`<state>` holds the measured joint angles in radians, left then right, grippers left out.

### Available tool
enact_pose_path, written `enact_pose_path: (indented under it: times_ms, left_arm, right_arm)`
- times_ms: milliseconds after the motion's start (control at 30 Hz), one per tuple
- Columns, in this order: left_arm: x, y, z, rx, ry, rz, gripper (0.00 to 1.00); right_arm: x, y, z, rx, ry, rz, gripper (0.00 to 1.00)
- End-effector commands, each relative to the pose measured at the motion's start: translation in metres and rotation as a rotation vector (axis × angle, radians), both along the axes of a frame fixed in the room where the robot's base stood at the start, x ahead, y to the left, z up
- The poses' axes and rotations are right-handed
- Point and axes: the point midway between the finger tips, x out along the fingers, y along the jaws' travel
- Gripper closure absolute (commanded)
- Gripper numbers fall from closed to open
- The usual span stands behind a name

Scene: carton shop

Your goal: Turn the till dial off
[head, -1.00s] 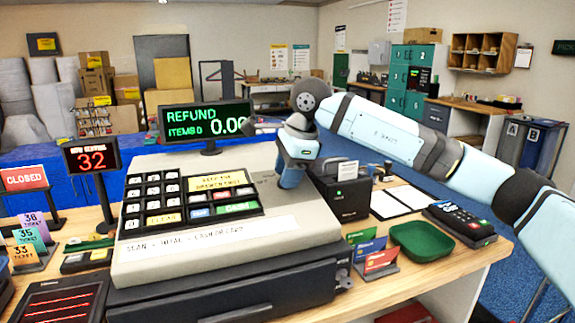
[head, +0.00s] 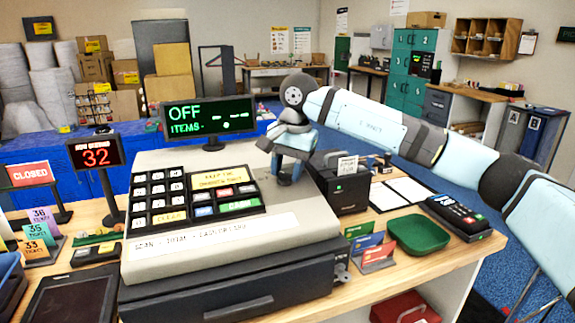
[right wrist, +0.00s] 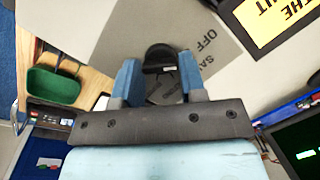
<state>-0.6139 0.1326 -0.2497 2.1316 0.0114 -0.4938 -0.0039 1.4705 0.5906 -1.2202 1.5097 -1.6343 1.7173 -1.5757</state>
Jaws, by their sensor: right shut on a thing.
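The till (head: 240,228) stands on the wooden counter, with its keypad on the left of its top. Its display (head: 208,117) reads OFF in green. My right gripper (head: 287,178) points down at the right part of the till's top. In the right wrist view its two blue fingers (right wrist: 158,78) are closed about the black till dial (right wrist: 157,54), one on each side. The dial sits on a grey plate marked OFF, with other lettering partly hidden by a finger. My left gripper is not in view.
A black card printer-like box (head: 343,186) stands close to the right of my gripper. A green tray (head: 419,233), a card holder (head: 372,253) and a card terminal (head: 456,216) lie on the counter at the right. A ticket stand (head: 40,236) is at the left.

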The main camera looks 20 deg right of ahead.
Motion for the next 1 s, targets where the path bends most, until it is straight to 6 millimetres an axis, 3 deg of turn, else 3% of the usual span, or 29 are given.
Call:
enact_pose_path:
  times_ms: [400, 933, 967, 1000]
  left_arm:
    - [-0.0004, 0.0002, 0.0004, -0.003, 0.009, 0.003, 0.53]
    - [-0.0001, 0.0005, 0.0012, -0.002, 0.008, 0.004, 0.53]
    - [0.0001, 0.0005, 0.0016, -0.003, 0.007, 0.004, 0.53]
    - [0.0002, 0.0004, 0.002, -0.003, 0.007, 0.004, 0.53]
  right_arm:
    - [0.0004, 0.0008, 0.0014, -0.038, -0.004, 0.17, 0.85]
    - [0.0005, 0.0007, 0.0009, -0.042, -0.004, 0.188, 0.85]
    - [0.0005, 0.0007, 0.0009, -0.042, -0.004, 0.188, 0.55]
    - [0.0005, 0.0007, 0.0009, -0.042, -0.004, 0.188, 0.46]
